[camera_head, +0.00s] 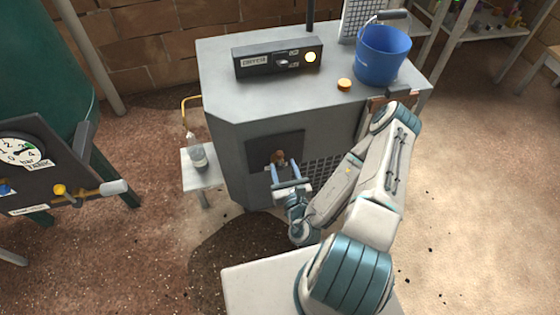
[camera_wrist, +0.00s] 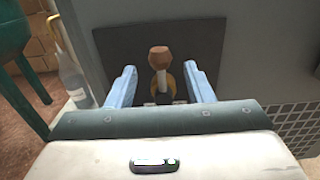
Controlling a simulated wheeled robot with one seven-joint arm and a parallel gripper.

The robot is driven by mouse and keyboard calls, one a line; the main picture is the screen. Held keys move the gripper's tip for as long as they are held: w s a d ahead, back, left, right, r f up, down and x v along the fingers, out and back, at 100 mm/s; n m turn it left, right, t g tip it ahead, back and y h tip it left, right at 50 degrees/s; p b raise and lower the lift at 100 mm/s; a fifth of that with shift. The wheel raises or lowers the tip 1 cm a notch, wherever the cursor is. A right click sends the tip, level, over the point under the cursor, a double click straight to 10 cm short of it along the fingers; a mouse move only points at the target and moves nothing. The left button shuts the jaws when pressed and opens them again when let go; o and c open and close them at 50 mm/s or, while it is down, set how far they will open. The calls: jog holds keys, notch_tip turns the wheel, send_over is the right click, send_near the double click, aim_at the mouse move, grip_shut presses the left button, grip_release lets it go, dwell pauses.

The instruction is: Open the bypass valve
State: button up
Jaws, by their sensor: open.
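A small fitting (camera_wrist: 158,65) with a brown faceted knob, a pale stem and a yellow part behind it stands out from a dark plate (camera_wrist: 112,40) on the grey machine's front. It may be the bypass valve; I see no readable label naming it. In the head view the knob (camera_head: 278,155) is at the fingertips, on the dark plate (camera_head: 290,144). My gripper (camera_head: 284,171) is open. In the wrist view its two blue fingers (camera_wrist: 160,80) stand either side of the fitting, with gaps on both sides.
A bottle (camera_head: 198,155) stands on a small stand (camera_head: 203,178) left. A gauge panel (camera_head: 55,180) with a yellow valve (camera_head: 62,191) is far left.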

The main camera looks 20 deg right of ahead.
aim_at(281, 159)
jog(key=shift+w+p, duration=1.1)
jog(key=shift+w, duration=0.8)
jog(key=c, duration=0.7)
